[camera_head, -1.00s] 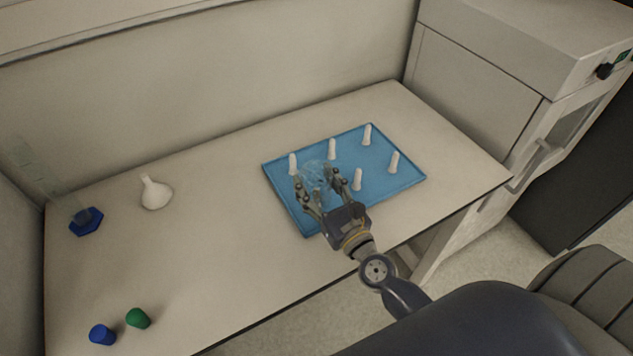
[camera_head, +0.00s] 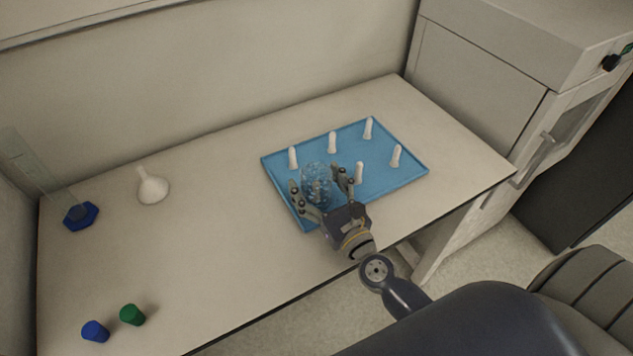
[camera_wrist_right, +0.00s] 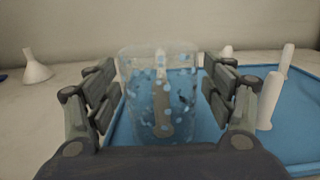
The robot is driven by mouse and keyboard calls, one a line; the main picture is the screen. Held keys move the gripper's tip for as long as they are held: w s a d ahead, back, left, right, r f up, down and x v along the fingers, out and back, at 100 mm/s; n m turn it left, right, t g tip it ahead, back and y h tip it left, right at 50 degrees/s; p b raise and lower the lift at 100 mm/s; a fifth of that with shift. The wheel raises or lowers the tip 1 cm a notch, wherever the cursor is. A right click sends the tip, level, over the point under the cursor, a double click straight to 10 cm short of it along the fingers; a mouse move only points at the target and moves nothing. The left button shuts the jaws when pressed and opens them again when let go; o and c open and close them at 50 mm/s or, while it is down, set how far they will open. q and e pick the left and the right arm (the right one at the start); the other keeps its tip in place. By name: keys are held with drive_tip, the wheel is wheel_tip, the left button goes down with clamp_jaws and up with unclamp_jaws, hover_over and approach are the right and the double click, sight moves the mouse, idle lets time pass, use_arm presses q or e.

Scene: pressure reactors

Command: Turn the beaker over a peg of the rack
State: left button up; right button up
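The clear glass beaker (camera_head: 316,180) stands over a peg at the front left of the blue rack (camera_head: 395,184). In the right wrist view the beaker (camera_wrist_right: 150,80) shows a white peg (camera_wrist_right: 162,112) inside it. Its base is hidden behind my gripper. My right gripper (camera_head: 323,187) is open, with its fingers on both sides of the beaker; in the right wrist view gaps show between the fingers and the glass. My left gripper is not in view.
Several bare white pegs stand on the rack, one (camera_head: 359,172) just right of my gripper. A white funnel (camera_head: 152,187), a cylinder with a blue base (camera_head: 81,216), a blue stopper (camera_head: 95,331) and a green stopper (camera_head: 132,314) are at left. The middle of the table is clear.

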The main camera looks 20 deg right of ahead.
drive_tip(key=shift+s+f, duration=0.1)
drive_tip(key=shift+s, duration=0.45)
drive_tip(key=s, duration=0.7)
drive_tip(key=s+d, duration=0.1)
drive_tip(key=s, duration=0.3)
drive_tip(key=shift+f, duration=0.2)
